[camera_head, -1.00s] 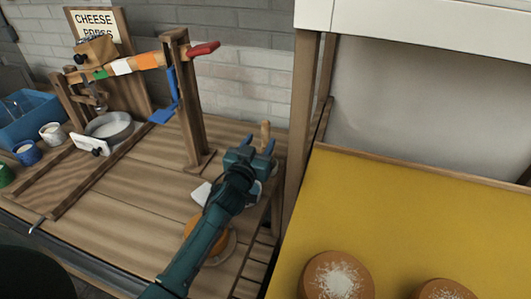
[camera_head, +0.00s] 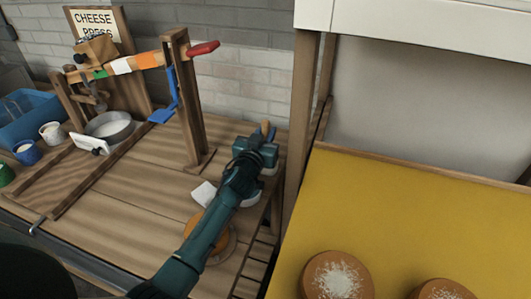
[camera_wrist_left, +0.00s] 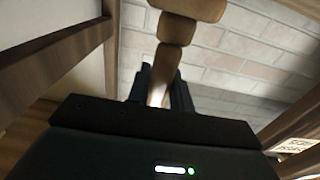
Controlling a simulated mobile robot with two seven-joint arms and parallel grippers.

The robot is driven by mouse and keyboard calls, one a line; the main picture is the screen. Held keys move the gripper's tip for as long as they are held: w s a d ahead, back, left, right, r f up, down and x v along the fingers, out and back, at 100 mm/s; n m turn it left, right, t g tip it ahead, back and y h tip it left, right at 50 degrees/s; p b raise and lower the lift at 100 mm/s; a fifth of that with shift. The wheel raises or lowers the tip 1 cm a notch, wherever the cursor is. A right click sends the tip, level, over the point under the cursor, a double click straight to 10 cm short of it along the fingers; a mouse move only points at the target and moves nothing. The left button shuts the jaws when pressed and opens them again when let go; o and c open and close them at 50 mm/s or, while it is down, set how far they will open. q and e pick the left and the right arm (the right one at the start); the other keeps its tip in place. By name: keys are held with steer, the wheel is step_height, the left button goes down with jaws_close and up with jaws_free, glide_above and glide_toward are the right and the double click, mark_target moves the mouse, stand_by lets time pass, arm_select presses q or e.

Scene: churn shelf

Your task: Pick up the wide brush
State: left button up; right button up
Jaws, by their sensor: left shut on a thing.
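My left gripper (camera_head: 265,133) is at the back right of the wooden workbench, near the brick wall. It is shut on a wooden handle, which I take to be the wide brush's (camera_head: 265,127). In the left wrist view the turned brown handle (camera_wrist_left: 176,28) rises from between the dark fingers (camera_wrist_left: 161,92). The brush's lower end and bristles are hidden by the gripper, so I cannot tell if it touches the bench. My right gripper is not in view.
A wooden post (camera_head: 302,110) stands just right of the gripper, beside a yellow shelf (camera_head: 420,220) bearing round cheeses. A cheese press (camera_head: 187,100) stands to the left.

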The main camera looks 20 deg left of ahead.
arm_select(q)
jaws_close()
